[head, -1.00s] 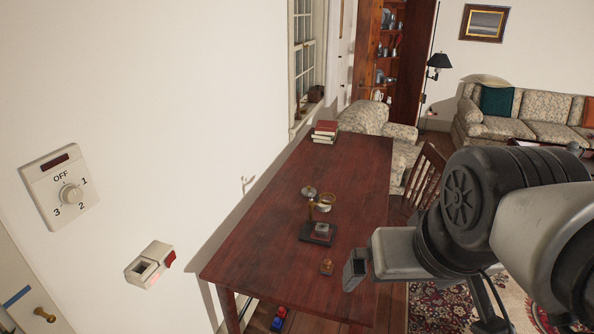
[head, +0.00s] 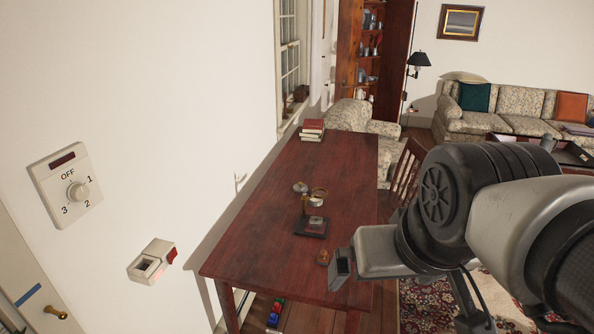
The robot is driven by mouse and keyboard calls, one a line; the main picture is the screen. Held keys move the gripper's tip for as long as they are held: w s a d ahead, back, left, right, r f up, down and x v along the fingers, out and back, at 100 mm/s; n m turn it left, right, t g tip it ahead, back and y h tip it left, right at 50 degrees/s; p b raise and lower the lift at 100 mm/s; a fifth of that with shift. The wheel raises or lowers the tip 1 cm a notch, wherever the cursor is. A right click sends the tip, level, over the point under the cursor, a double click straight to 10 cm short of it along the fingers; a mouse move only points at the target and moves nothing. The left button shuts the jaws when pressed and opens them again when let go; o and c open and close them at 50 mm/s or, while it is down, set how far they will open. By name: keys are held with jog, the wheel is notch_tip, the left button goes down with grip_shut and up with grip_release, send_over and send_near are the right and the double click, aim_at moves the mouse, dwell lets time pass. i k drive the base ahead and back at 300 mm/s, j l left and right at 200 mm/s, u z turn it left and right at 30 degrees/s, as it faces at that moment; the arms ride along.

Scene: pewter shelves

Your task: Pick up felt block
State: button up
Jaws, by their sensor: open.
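My gripper (head: 341,268) hangs over the right front part of the dark red table (head: 262,235); its jaws are open and I see nothing held in them. I cannot tell for sure which thing is the felt block. A small orange-brown item (head: 322,257) lies on the table just left of the gripper, apart from it in the picture. Behind it is a dark stand (head: 312,230) with a small pale block-like piece (head: 316,221) and an upright brown part. A ring-like item (head: 319,193) and a small round metal item (head: 300,187) are farther back.
Stacked books (head: 312,130) lie at the table's far end. A wooden chair (head: 407,168) stands at its right side, and a wall is on the left. Several coloured items (head: 275,313) are below the table's front edge. The table's left front is clear.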

aim_at(323, 257)
jog(key=j, duration=0.15)
jog(key=i+z, duration=0.15)
jog(key=i, duration=0.4)
jog(key=i+j+z, duration=0.15)
jog(key=i+z, duration=0.3)
jog(key=k, duration=0.1)
